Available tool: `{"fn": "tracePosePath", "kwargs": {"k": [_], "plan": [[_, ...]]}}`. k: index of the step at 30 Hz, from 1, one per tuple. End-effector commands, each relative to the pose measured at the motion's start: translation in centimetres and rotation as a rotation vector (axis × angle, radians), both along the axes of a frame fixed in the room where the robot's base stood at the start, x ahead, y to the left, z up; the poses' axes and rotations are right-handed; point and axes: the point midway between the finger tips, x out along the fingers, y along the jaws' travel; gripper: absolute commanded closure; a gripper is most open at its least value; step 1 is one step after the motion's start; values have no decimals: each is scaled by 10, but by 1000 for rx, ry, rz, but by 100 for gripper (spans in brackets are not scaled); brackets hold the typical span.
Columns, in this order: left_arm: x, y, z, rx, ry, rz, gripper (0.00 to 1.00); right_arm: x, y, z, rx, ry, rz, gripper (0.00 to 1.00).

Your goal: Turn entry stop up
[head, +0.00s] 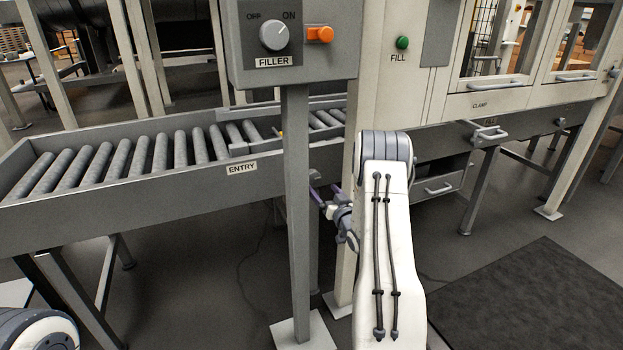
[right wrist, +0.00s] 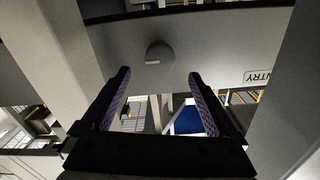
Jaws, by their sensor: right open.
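In the right wrist view, a round grey knob (right wrist: 159,56) with a short pale mark sits on the grey side face of the entry conveyor. I take it for the entry stop's control. My right gripper (right wrist: 158,76) is open, with its purple-padded fingers either side of the knob's line and nothing between them. I cannot tell the gap to the knob. In the head view the right gripper (head: 323,190) is by the conveyor's side, partly behind the grey post. The knob is hidden there. My left gripper is out of view.
The roller conveyor (head: 120,165) bears an ENTRY label (head: 242,168). A grey post (head: 296,210) holding the FILLER switch box (head: 285,45) stands close to my right gripper. A cream machine frame (head: 364,95) is just right of it. A dark mat (head: 540,295) lies on the floor.

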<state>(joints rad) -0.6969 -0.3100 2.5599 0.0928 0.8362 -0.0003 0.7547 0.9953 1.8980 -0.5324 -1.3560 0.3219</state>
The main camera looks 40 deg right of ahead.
Motion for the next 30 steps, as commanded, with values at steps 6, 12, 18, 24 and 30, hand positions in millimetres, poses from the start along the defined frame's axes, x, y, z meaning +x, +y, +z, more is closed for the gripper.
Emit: {"fn": "tracePosePath", "kwargs": {"k": [6, 12, 18, 24, 30], "plan": [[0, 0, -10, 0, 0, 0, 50, 43, -9, -2, -4, -2, 3, 6], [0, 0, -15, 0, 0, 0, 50, 69, -16, -1, -1, -2, 1, 6], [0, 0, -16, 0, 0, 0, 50, 78, -18, 0, 1, 0, 0, 6], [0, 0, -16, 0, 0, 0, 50, 78, -18, 0, 1, 1, 0, 6], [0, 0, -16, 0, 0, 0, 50, 78, -18, 0, 0, 0, 0, 71]]}}
